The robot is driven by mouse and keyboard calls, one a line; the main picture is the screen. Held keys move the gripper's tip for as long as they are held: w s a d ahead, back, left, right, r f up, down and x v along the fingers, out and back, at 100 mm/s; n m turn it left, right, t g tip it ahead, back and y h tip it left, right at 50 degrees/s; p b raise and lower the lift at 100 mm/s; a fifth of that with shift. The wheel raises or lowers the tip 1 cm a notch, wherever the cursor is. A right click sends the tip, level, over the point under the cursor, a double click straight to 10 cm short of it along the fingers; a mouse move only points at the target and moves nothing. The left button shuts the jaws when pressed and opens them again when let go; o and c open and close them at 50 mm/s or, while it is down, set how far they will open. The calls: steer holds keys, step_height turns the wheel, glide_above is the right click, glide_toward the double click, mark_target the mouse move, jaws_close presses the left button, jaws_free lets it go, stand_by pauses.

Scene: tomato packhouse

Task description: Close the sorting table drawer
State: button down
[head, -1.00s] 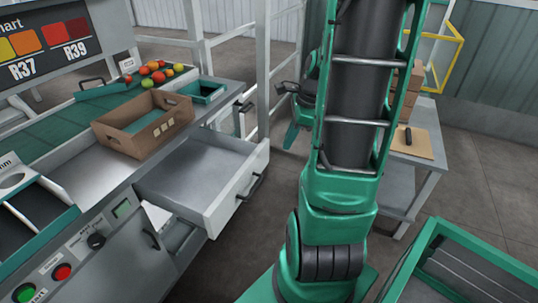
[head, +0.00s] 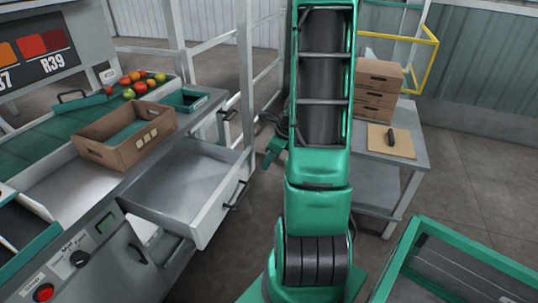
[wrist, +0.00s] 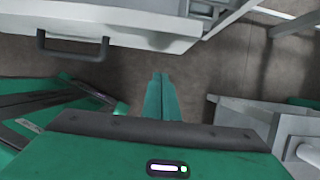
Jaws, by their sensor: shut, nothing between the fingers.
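The sorting table drawer (head: 180,185) stands pulled well out from the sorting table (head: 130,250) in the head view, its inside bare and empty. Its dark bar handle (head: 236,195) is on the front panel; in the wrist view the pale drawer front (wrist: 140,22) and handle (wrist: 73,50) are at the upper left. My gripper (wrist: 160,78) is shut and empty, its green fingers over floor, below and right of the handle in the wrist view and apart from it. In the head view my gripper (head: 272,155) shows partly beside my arm, right of the drawer.
A cardboard box (head: 120,155) and several tomatoes (head: 138,83) are on the table top. A grey side table (head: 420,150) with stacked cartons (head: 378,90) stands at right. White frame posts (head: 245,70) rise behind the drawer. Floor (head: 470,185) is clear at right.

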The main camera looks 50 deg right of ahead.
steer(key=shift+w+a+f, duration=0.1)
steer(key=shift+w+a, duration=0.15)
steer(key=shift+w, duration=0.4)
steer(key=shift+w+a+f, duration=0.1)
steer(key=shift+w+a, duration=0.15)
steer(key=shift+w, duration=0.4)
steer(key=shift+w+a+f, duration=0.1)
steer(key=shift+w+a, duration=0.15)
steer(key=shift+w, duration=0.4)
steer(key=shift+w, duration=0.1)
